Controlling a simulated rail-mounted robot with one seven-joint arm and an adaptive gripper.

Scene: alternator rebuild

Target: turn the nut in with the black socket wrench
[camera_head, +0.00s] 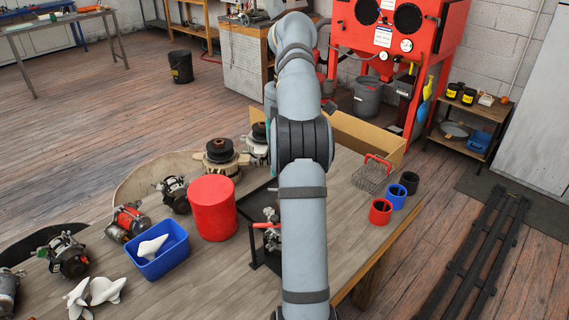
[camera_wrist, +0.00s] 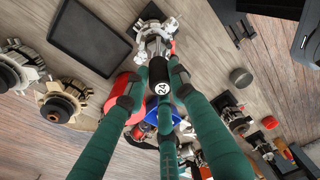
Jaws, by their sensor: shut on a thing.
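In the wrist view the green fingers of my gripper (camera_wrist: 160,80) are closed around a black cylindrical tool, the socket wrench (camera_wrist: 160,71), with a white round "24" mark on its near end. Its far end points at a silver metal assembly (camera_wrist: 152,30) and looks close to it or touching; I cannot tell which. The nut is not visible, and the tool and fingers cover that area. In the head view my arm hides the gripper and the tool. A black stand with red-handled metal fittings (camera_head: 268,232) shows just left of my arm.
A red drum (camera_head: 213,207), a blue bin (camera_head: 158,250) and several alternators (camera_head: 175,194) crowd the table's left side. Red (camera_head: 381,211), blue (camera_head: 397,197) and black (camera_head: 409,183) cups and a wire basket (camera_head: 372,175) stand at right. A dark tray (camera_wrist: 88,38) lies beside the assembly.

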